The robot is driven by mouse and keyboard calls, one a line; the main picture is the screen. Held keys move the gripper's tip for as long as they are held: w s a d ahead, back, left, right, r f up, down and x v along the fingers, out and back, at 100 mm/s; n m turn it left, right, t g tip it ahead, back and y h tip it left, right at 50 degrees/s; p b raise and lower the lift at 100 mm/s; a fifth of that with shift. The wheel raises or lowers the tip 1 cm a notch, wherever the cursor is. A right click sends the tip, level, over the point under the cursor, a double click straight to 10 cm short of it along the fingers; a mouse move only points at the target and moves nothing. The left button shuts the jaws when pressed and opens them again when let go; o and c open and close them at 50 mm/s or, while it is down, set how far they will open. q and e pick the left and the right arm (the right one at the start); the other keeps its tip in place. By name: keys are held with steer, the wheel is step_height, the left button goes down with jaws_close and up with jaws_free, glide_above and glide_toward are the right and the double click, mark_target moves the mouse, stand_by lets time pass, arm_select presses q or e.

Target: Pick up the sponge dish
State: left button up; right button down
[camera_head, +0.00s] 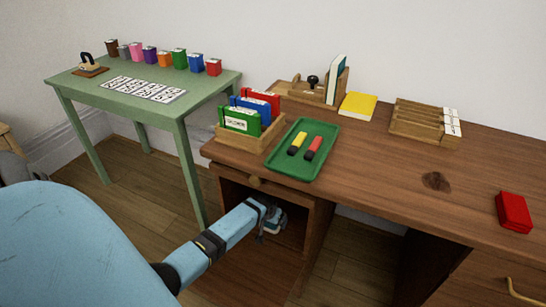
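I cannot make out a sponge dish for certain in the head view. My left arm comes in from the lower left, and its gripper (272,222) reaches into the open compartment (290,245) under the desk's left part. The fingers are small and dark there, so I cannot tell whether they are open, shut or holding something. The inside of the compartment is shaded and partly hidden by my arm. My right gripper is not in view.
The wooden desk (380,175) holds a green tray (304,166) with yellow and red pieces, a card box (238,138), a yellow book (358,106), a wooden rack (412,130) and a red box (513,212). A green table (208,95) stands left.

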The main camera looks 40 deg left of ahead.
arm_select(q)
steer(key=shift+x, duration=0.75)
steer(key=c, duration=0.8)
steer(key=shift+r, duration=0.1)
